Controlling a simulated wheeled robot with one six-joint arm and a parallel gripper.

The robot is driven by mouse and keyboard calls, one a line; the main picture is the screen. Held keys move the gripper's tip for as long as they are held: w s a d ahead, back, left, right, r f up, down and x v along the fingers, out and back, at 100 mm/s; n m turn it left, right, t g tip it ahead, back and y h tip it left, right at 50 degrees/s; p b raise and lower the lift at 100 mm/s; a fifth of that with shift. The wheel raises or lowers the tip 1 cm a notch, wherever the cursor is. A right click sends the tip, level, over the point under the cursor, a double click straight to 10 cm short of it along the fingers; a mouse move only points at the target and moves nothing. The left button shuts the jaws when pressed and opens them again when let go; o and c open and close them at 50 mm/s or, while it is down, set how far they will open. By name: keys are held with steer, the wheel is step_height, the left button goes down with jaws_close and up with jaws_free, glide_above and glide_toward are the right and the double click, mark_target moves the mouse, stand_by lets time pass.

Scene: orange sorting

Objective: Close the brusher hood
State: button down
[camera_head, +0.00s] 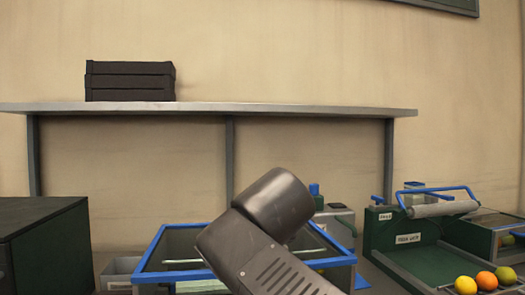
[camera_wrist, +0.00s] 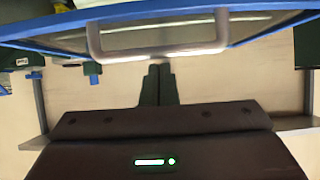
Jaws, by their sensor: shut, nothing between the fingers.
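The brusher hood has a blue frame around a dark see-through panel. In the head view, the blue-framed hood (camera_head: 150,276) is at the lower middle, partly hidden behind my arm. I cannot tell how far it is open. In the wrist view, its blue edge (camera_wrist: 30,35) crosses the top, with a pale grey handle (camera_wrist: 95,40) on it. My gripper (camera_wrist: 159,70) is shut and empty, its fingertips at the handle's lower edge in the picture. I cannot tell whether they touch it. In the head view, my arm hides the gripper.
A dark cabinet (camera_head: 45,245) stands at the left. A green machine (camera_head: 385,235) with a blue-handled roller stands at the right, with oranges and a lemon-yellow fruit (camera_head: 465,285) in front. A shelf (camera_head: 300,108) holding black trays (camera_head: 130,80) runs behind.

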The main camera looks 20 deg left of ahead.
steer(key=shift+s+d+f+b, duration=0.1)
steer(key=shift+f+b, duration=0.55)
steer(key=shift+f, duration=0.5)
step_height(320, 180, up, 6)
steer(key=p, duration=0.4)
steer(key=f+v, duration=0.1)
steer(key=v, duration=0.8)
steer(key=shift+s+d+p, duration=0.15)
steer(key=shift+s+p, duration=0.1)
steer(key=shift+p, duration=0.05)
steer(key=shift+w+f, duration=0.1)
